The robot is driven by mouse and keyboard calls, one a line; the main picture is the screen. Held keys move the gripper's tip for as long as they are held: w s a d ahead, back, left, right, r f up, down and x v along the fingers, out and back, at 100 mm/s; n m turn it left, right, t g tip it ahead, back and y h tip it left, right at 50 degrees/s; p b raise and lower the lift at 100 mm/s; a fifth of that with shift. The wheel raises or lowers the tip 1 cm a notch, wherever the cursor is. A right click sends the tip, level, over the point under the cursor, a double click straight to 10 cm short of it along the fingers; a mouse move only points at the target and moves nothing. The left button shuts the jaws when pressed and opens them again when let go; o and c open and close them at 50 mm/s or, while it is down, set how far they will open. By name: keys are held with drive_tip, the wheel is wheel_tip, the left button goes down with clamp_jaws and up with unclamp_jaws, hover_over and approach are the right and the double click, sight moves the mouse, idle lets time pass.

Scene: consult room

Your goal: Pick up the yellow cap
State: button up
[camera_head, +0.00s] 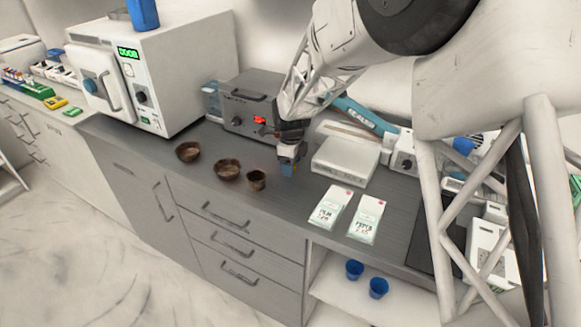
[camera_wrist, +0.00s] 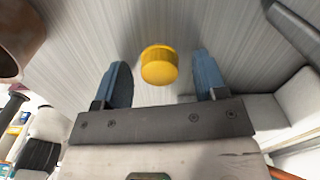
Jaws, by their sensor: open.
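The yellow cap (camera_wrist: 159,65) is a short round piece on the grey worktop (camera_wrist: 85,50) in the wrist view. It appears between and slightly beyond the two blue fingers of my gripper (camera_wrist: 162,82), with gaps on both sides. My gripper is open and holds nothing. In the head view my gripper (camera_head: 289,166) points down, low over the counter, right of the small brown cup (camera_head: 256,180). I cannot clearly make out the cap in the head view, where the fingers cover that spot.
Brown bowls (camera_head: 227,169) stand left of my gripper. Two white packets (camera_head: 331,207) lie in front to the right.

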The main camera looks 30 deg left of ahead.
drive_tip(key=c, duration=1)
drive_tip(key=shift+r, duration=0.15)
drive_tip(key=shift+r, duration=0.8)
drive_tip(key=shift+s+d+r, duration=0.1)
drive_tip(key=shift+s+r, duration=0.05)
drive_tip(key=shift+r, duration=0.75)
drive_tip(key=s+d, duration=0.3)
drive_tip(key=s, duration=0.1)
drive_tip(key=s+d+r, duration=0.1)
drive_tip(key=s+d, duration=0.2)
drive_tip(key=d, duration=0.1)
drive_tip(key=s+d, duration=0.3)
drive_tip(key=s, duration=0.1)
drive_tip(key=shift+s+d+r, duration=0.15)
drive_tip(key=shift+s+r, duration=0.05)
drive_tip(key=shift+s, duration=0.15)
